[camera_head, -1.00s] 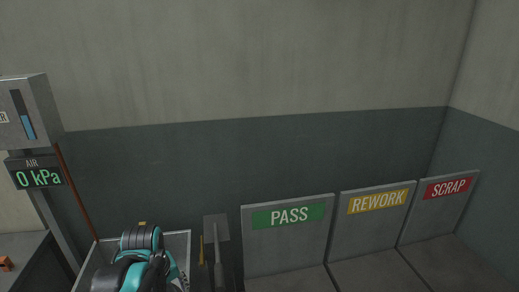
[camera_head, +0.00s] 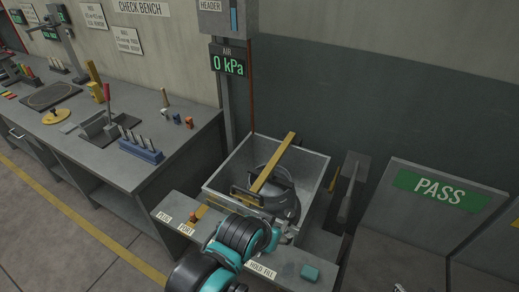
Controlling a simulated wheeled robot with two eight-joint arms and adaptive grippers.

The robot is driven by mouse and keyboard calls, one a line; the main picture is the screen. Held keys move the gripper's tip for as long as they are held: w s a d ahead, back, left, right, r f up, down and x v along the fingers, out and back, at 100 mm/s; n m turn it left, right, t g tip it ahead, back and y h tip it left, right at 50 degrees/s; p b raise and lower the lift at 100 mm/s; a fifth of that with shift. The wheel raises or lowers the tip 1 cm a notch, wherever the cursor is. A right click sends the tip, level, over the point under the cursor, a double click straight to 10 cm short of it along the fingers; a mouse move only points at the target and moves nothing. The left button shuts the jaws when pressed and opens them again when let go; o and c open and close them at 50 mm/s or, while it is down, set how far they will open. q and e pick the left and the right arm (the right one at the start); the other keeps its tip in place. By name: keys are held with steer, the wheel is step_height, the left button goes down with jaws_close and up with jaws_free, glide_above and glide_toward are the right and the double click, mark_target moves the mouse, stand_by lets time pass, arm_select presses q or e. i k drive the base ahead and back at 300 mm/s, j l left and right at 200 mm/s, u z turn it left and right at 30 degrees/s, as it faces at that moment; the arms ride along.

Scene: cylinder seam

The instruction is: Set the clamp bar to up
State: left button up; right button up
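A yellow bar (camera_head: 273,164), which I take for the clamp bar, runs at a slant over an open grey tank (camera_head: 226,168). Its far end rises above the back rim. A dark rounded body (camera_head: 284,200) sits in the tank under the bar. My teal and black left arm comes in from the bottom and reaches the tank's front. My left gripper (camera_head: 250,195) seems to be at the bar's lower part; dark parts overlap there, so I cannot tell if its fingers are open, shut or touching the bar. My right gripper is not clearly seen.
A ledge with labels such as "HOLD FILL" (camera_head: 262,270) runs along the tank's front, with a teal block (camera_head: 310,272) on it. A dark upright post (camera_head: 350,190) stands right of the tank. The check bench (camera_head: 130,170) is at left, the PASS panel (camera_head: 430,200) at right.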

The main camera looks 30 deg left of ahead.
mark_target(267, 174)
steer(key=u, duration=0.9)
